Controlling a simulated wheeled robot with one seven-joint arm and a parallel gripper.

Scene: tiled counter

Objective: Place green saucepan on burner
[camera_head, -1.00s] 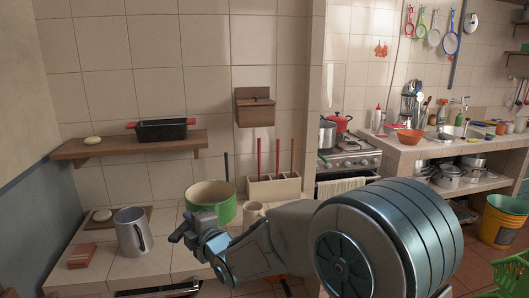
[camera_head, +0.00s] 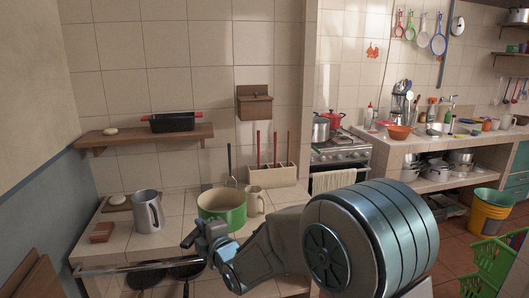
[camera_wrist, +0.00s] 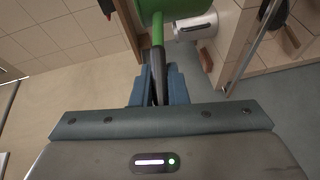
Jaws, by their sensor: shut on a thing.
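The green saucepan (camera_head: 222,207), cream inside, is upright at the counter's front part in the head view. My gripper (camera_head: 203,238) is at its near side, shut on its handle. In the wrist view, the green handle (camera_wrist: 158,30) runs down between my closed fingers (camera_wrist: 156,85), with part of the pan body at the top edge. I cannot tell exactly how high the pan is above the counter. The stove (camera_head: 340,148) stands right of the counter, with a grey pot (camera_head: 320,129) and a red pot (camera_head: 334,120) on it. Its burners are hardly visible.
A beige mug (camera_head: 256,202) is close to the pan's right. A metal jug (camera_head: 148,212) is to its left. A utensil holder (camera_head: 273,175) stands behind. A shelf (camera_head: 150,136) holds a black dish (camera_head: 172,122). Yellow (camera_head: 488,212) and green (camera_head: 490,262) containers stand on the floor at right.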

